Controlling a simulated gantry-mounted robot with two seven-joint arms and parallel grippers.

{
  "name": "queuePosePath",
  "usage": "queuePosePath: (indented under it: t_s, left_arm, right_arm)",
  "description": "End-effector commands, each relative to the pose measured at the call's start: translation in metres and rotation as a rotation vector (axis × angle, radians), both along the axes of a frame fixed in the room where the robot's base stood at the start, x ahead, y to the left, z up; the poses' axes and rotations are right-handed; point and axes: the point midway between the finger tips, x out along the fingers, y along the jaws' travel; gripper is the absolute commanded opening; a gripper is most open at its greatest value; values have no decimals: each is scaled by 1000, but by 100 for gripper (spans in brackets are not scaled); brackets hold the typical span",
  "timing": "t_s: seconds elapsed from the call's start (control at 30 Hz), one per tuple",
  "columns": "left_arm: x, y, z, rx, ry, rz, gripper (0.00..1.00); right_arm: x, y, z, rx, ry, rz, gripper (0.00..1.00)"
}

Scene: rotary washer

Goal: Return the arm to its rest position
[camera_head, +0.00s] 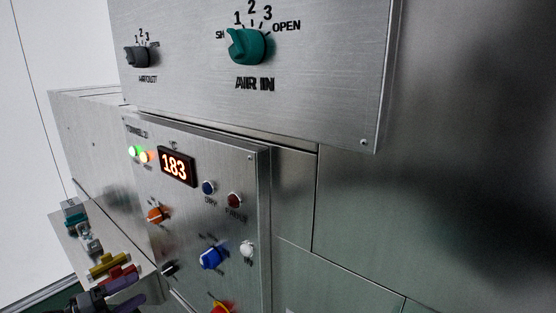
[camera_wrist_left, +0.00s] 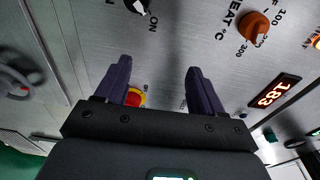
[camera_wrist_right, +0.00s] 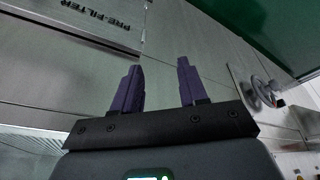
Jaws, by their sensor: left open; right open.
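My left gripper (camera_head: 125,286) shows at the lower left of the head view, in front of the lower control panel. In the left wrist view its two purple fingers (camera_wrist_left: 160,88) are apart with nothing between them, facing the panel. My right gripper (camera_wrist_right: 160,85) shows in the right wrist view, its fingers apart and empty, facing grey metal cabinet panels. It is not seen in the head view.
The panel has a lit 183 display (camera_head: 177,167), an orange knob (camera_head: 155,215), a blue knob (camera_head: 211,257) and a red-yellow switch (camera_head: 222,307). The upper panel has a green AIR IN knob (camera_head: 246,46). A handwheel (camera_wrist_right: 262,92) shows in the right wrist view.

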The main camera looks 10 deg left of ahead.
Motion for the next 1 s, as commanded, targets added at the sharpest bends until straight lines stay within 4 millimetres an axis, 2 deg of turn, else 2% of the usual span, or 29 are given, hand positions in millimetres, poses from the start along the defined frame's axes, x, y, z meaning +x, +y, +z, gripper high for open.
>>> queuePosePath:
  t_s: [0.03,0.1,0.17,0.3,0.4,0.5,0.67,0.8,1.0]
  left_arm:
    - [-10,-27,-33,-61,38,-30,68]
    - [-27,-65,-68,-146,82,-60,68]
    - [-42,-98,-96,-219,126,-62,68]
    - [-85,-176,-153,-416,276,15,68]
    - [-116,-219,-179,-558,421,137,68]
    - [-146,-246,-194,-688,588,306,68]
    - [-190,-257,-204,-843,850,588,68]
    - [-227,-252,-203,-925,1056,821,68]
    - [-268,-237,-192,-938,1258,1072,68]
  right_arm:
    - [0,0,0,1,0,-1,43]
    - [0,0,0,1,0,-1,43]
    - [0,0,0,1,0,-1,43]
    - [0,0,0,-1,0,1,43]
    - [0,-1,0,-4,-1,3,43]
    - [0,-2,0,-8,0,5,43]
    - [0,-3,0,-12,0,8,43]
    - [0,-3,0,-12,0,8,43]
    - [0,-2,0,-9,0,6,43]
